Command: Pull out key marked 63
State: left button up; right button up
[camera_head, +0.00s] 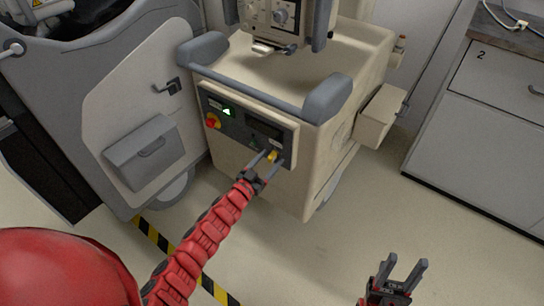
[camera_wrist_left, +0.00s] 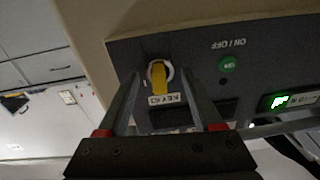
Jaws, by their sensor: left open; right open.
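The yellow key (camera_head: 273,156) sits in a round lock on the dark front panel (camera_head: 240,120) of the beige cart. In the left wrist view the key (camera_wrist_left: 158,78) stands in its pale ring, with a white label (camera_wrist_left: 160,99) beside it that appears to read KEY 63, upside down. My left gripper (camera_head: 268,155) is open in front of the panel. In the left wrist view its two fingers (camera_wrist_left: 160,76) lie on either side of the key, apparently not gripping it. My right gripper (camera_head: 402,266) is open and empty, low at the right, away from the cart.
The panel also carries a red and yellow knob (camera_head: 212,121), a lit green display (camera_head: 227,112) and, in the left wrist view, a green ON/OFF button (camera_wrist_left: 228,65). Grey bumpers (camera_head: 328,98) stick out above. A grey cart (camera_head: 150,95) stands left; drawers (camera_head: 490,135) stand right. The floor between is clear.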

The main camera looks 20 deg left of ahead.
aim_at(269, 161)
dwell(0.7)
pick_arm(q)
jog(key=shift+c, duration=0.4)
grip_shut()
dwell(0.9)
jog(key=shift+s+p, duration=0.1)
jog(key=shift+p, duration=0.2)
jog(key=shift+p+v, duration=1.35)
jog(key=shift+v, duration=1.55)
